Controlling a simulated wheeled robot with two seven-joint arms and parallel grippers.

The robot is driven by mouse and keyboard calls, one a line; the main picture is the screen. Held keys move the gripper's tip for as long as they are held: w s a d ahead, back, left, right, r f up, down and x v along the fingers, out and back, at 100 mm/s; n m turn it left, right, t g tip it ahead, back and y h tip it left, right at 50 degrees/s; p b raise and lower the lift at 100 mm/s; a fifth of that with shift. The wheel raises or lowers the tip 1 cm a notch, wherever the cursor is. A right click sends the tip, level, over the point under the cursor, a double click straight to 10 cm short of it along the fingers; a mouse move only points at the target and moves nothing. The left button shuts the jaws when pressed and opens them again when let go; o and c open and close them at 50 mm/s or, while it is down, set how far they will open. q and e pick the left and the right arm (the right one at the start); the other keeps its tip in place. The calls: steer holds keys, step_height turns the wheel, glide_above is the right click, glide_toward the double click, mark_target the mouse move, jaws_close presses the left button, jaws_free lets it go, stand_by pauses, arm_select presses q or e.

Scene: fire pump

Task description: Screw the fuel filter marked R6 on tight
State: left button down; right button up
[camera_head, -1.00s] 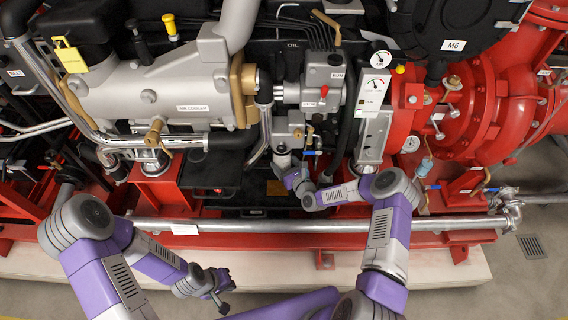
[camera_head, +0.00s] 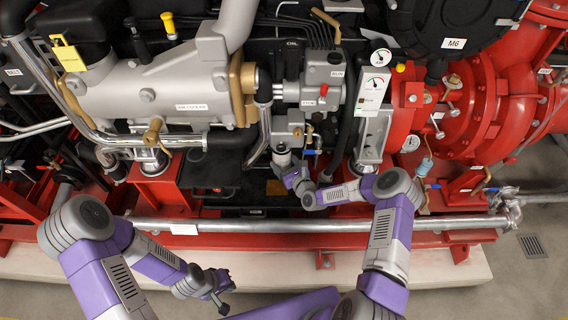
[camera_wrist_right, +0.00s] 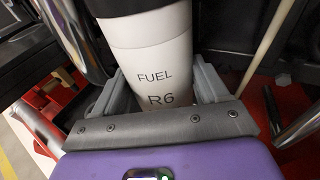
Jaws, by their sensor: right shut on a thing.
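The fuel filter (camera_wrist_right: 150,65) is a white cylinder with a dark band at its top, and it reads FUEL R6 in the right wrist view. My right gripper (camera_wrist_right: 160,90) is shut on it, with a finger on each side of the body. In the head view the filter (camera_head: 282,158) shows small under the grey housing (camera_head: 291,128), partly hidden by my right gripper (camera_head: 293,176). I cannot tell how far it is threaded. My left gripper (camera_head: 222,296) hangs low at the left, away from the engine; its jaw opening is too small to judge.
A long horizontal pipe (camera_head: 250,225) crosses in front, above the pale plinth (camera_head: 270,265).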

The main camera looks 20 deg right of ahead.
steer(key=shift+r+b, duration=0.25)
steer(key=shift+b, duration=0.05)
stand_by(0.9)
steer(key=o, duration=0.7)
steer(key=shift+f, duration=0.1)
steer(key=c, duration=0.8)
steer(key=shift+o, duration=0.2)
steer(key=shift+a+m+h+p, duration=0.1)
steer(key=shift+m+h+p, duration=0.7)
steer(key=shift+h, duration=0.5)
steer(key=shift+f+m+h, duration=0.1)
steer(key=shift+m+h, duration=0.3)
steer(key=shift+s, duration=0.1)
steer(key=o, duration=1.5)
steer(key=shift+c, duration=0.2)
